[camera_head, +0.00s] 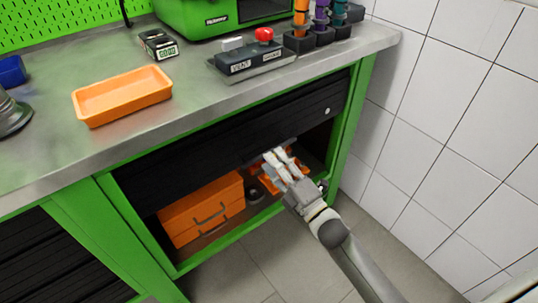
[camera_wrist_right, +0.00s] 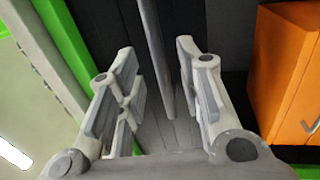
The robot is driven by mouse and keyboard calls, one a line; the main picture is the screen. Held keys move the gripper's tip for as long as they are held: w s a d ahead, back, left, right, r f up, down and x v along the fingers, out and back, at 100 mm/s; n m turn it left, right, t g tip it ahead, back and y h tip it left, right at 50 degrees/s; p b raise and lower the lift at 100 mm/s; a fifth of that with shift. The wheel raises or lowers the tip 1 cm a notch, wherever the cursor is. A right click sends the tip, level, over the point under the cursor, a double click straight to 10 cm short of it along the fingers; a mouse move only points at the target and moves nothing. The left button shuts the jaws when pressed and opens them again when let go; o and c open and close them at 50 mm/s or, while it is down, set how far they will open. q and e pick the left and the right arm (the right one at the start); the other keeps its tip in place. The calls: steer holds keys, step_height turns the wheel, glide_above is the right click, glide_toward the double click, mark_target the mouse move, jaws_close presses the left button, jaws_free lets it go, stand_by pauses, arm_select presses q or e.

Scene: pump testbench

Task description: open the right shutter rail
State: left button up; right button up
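The right shutter rail (camera_head: 240,120) is a black slatted shutter in the green cabinet under the bench. It is partly raised, with a dark opening below it. My right gripper (camera_head: 275,160) is at the shutter's lower edge, right of the middle. In the right wrist view, my right gripper (camera_wrist_right: 160,85) has its fingers apart, with a thin grey bar (camera_wrist_right: 153,50) of the lower edge running into the gap between them. Whether a finger touches it I cannot tell. My left gripper is not in view.
An orange toolbox (camera_head: 203,207) stands inside the cabinet. The cabinet's green right post (camera_head: 350,125) is close to my right arm. Above are an orange tray (camera_head: 122,96) and a control box (camera_head: 250,57). Another black shutter (camera_head: 55,265) is at lower left. A tiled wall (camera_head: 455,120) stands right.

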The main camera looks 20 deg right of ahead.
steer(key=v, duration=0.8)
steer(key=shift+s, duration=0.2)
steer(key=shift+d, duration=0.1)
